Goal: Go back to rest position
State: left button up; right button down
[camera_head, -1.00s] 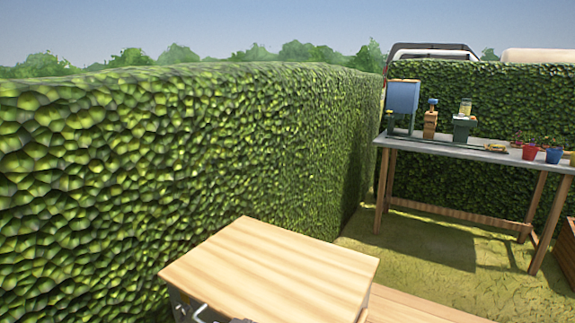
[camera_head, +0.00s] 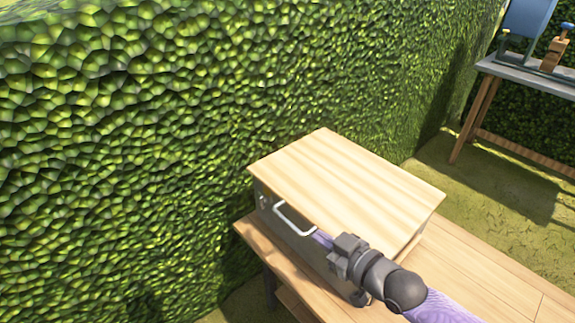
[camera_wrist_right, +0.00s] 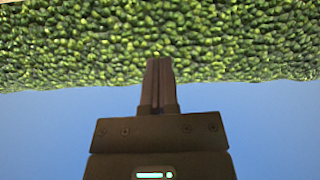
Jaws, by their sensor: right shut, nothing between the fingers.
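My right gripper (camera_head: 320,238) comes in from the lower right in the head view. It is shut and empty, beside the front face of a wooden-topped box (camera_head: 345,185), near the box's pale handle (camera_head: 294,219). I cannot tell whether the fingertips touch the box. In the right wrist view the two fingers of my right gripper (camera_wrist_right: 160,64) lie together with nothing between them, against hedge and blue sky. My left gripper is not in view.
The box stands on a wooden bench (camera_head: 485,285), whose right part is clear. A tall hedge (camera_head: 150,150) runs behind and left. A grey table (camera_head: 530,78) with a blue device (camera_head: 527,18) stands at the upper right, with open grass (camera_head: 480,190) before it.

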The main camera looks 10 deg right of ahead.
jog(key=s+a+f+m+g+h, duration=0.1)
jog(key=s+a+f+g, duration=0.1)
jog(key=s, duration=0.2)
jog(key=s+a+f+g+h, duration=0.1)
jog(key=s+a+f+g, duration=0.1)
jog(key=s+a+f, duration=0.15)
jog(key=s+d+m+g+h, duration=0.2)
jog(key=s+d+g+h, duration=0.1)
jog(key=s, duration=0.4)
jog(key=s+d+m+g+h, duration=0.2)
jog(key=s+d+g, duration=0.1)
jog(key=s, duration=0.4)
jog(key=s+f+g, duration=0.1)
jog(key=s+f, duration=0.2)
jog(key=f, duration=0.7)
jog(key=s+f+g, duration=0.1)
jog(key=s+f, duration=0.1)
jog(key=f, duration=0.8)
jog(key=s+d+f, duration=0.2)
jog(key=s+f, duration=0.2)
jog(key=s, duration=0.2)
jog(key=s+d+f+g, duration=0.1)
jog(key=s+d+f, duration=0.1)
jog(key=s+f, duration=0.2)
jog(key=s, duration=0.3)
jog(key=shift+f+n+h, duration=0.2)
jog(key=shift+n+h, duration=0.2)
jog(key=shift+s+d, duration=0.1)
